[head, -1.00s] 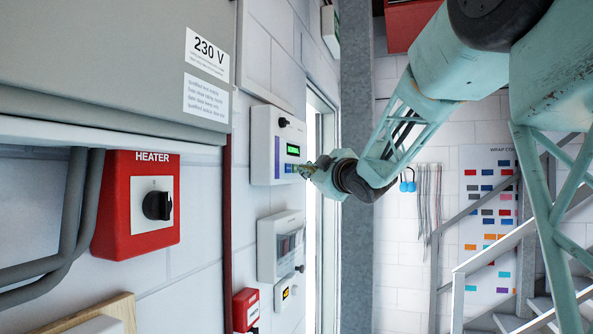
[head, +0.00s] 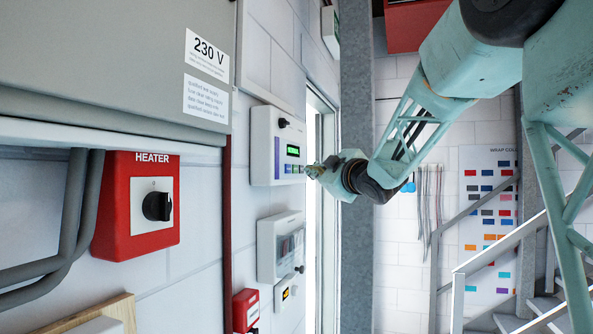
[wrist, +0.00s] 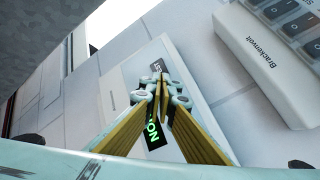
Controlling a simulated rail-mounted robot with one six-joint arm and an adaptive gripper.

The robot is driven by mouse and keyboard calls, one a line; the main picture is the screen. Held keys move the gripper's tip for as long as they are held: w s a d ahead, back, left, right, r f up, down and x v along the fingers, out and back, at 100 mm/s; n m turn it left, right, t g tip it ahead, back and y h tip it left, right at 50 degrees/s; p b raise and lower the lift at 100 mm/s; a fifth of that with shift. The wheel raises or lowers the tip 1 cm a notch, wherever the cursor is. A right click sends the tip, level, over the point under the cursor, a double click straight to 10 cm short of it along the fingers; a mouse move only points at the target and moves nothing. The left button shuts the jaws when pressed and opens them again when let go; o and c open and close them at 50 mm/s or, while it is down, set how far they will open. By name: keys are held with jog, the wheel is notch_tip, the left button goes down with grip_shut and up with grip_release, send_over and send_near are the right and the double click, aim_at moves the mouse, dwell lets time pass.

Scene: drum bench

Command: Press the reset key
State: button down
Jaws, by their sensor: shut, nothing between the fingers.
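A white control panel (head: 264,150) hangs on the wall, with a lit green display (head: 293,150) and a row of small keys (head: 293,169) under it. My gripper (head: 309,171) is shut and empty, just right of the keys and seemingly a little off the panel face. In the wrist view the shut fingertips (wrist: 161,84) point at the panel, hiding much of its face.
A white breaker box (head: 268,250) is mounted below the panel; a labelled white box (wrist: 262,70) shows in the wrist view. A red heater switch (head: 135,205) and grey cabinet (head: 110,60) are nearer on the wall. A grey column (head: 356,230) stands right of the panel.

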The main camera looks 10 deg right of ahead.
jog(key=s+d, duration=0.1)
jog(key=d, duration=0.1)
jog(key=s+d, duration=0.1)
jog(key=shift+d, duration=0.4)
jog(key=shift+s, duration=0.1)
dwell(0.6)
jog(key=s+d+f+m+g+h+b, duration=0.25)
jog(key=s+f+m+h+b, duration=0.2)
jog(key=s+f, duration=0.8)
jog(key=s+d+f+m+g+h+b, duration=0.25)
jog(key=s+f+m+g, duration=0.2)
jog(key=s+f, duration=0.8)
jog(key=s+a+f+m+g+b, duration=0.1)
jog(key=s+a+f+g+b, duration=0.1)
jog(key=s+f, duration=0.6)
jog(key=s+a+f+m+g+y+b, duration=0.1)
jog(key=s+f, duration=0.7)
jog(key=s, duration=1.2)
jog(key=s+a+f+m+g+b, duration=0.2)
jog(key=s+a+f+g+b, duration=0.2)
jog(key=s+f, duration=0.4)
jog(key=s, duration=0.6)
jog(key=shift+a+f+y, duration=0.15)
jog(key=shift+a+y, duration=0.2)
jog(key=shift+y, duration=0.05)
